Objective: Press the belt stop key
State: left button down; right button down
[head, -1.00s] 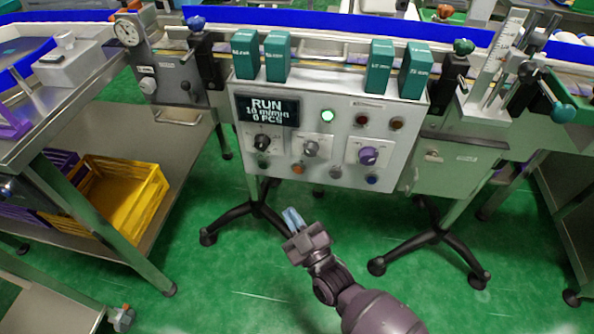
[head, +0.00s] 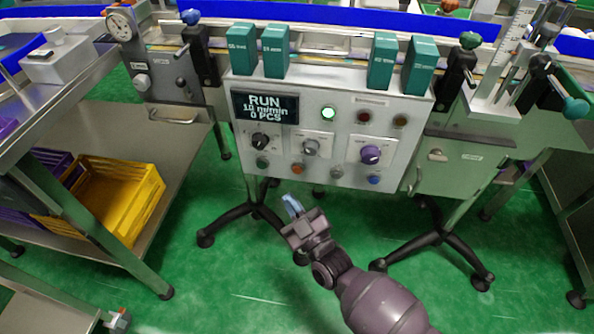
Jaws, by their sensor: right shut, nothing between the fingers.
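The control panel (head: 283,143) of the machine faces me. Its display (head: 265,107) reads RUN, 10 m/min, 0 PCS, and a green lamp (head: 328,113) is lit. Along the lower edge sit a green key (head: 262,162), an orange-red key (head: 297,168), a grey key (head: 336,172) and a blue key (head: 374,179). Their labels are too small to read, so I cannot tell which one is the belt stop key. My right gripper (head: 291,205) is shut and empty, with its pale blue fingertips below the orange-red key in the picture, apart from the panel. My left gripper is out of view.
Three knobs, including a purple one (head: 370,154), sit above the keys. Several teal blocks (head: 275,52) stand on top of the panel. A yellow crate (head: 117,201) is on the shelf at left. Black stand legs (head: 245,215) are below the panel.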

aim_at(297, 170)
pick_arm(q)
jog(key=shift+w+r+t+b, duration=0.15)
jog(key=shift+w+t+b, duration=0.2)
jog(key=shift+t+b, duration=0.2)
pick_arm(e)
jog(key=shift+w+d, duration=0.25)
jog(key=shift+w, duration=1.05)
jog(key=shift+w+d, duration=0.2)
jog(key=shift+w, duration=1.05)
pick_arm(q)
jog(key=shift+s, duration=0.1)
pick_arm(e)
jog(key=shift+w, duration=0.15)
jog(key=shift+w, duration=0.25)
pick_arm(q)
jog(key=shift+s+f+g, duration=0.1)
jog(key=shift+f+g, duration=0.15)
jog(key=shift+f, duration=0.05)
pick_arm(e)
jog(key=shift+w+d, duration=0.15)
jog(key=shift+w, duration=0.25)
jog(key=shift+s, duration=0.1)
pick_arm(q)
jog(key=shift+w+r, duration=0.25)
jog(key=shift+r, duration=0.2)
pick_arm(e)
jog(key=shift+s, duration=0.75)
